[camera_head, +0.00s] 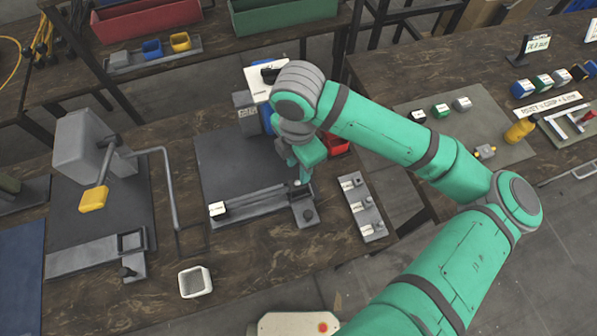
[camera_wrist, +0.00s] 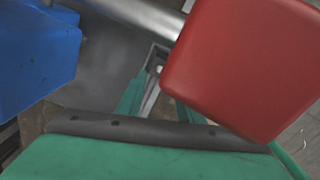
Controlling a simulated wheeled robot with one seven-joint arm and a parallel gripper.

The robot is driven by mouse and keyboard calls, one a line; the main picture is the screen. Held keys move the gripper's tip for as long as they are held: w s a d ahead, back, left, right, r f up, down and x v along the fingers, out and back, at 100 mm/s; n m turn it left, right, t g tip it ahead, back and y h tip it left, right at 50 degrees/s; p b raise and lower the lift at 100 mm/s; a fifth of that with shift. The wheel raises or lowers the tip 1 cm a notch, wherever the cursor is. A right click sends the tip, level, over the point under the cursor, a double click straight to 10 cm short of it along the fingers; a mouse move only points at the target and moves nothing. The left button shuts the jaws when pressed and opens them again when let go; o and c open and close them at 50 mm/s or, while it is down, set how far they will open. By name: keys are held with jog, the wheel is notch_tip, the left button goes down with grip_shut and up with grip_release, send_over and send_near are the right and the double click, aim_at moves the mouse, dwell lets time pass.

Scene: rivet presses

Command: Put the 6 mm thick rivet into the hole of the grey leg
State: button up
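My gripper (camera_head: 304,180) points down over the right end of a long grey bar (camera_head: 255,200) on the middle dark work plate. The bar may be the grey leg; its hole does not show clearly. In the wrist view the green fingers (camera_wrist: 158,100) lie either side of a narrow grey strip, with a small pale round spot beyond. Whether they grip anything is unclear. A grey rack (camera_head: 362,208) with several white-labelled places stands right of the plate. Its labels are too small to read, and I cannot pick out the 6 mm rivet.
A grey press (camera_head: 85,145) with a yellow handle end stands left. A white empty basket (camera_head: 195,282) sits at the front. A second table is at right.

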jog(key=shift+r, duration=2.2)
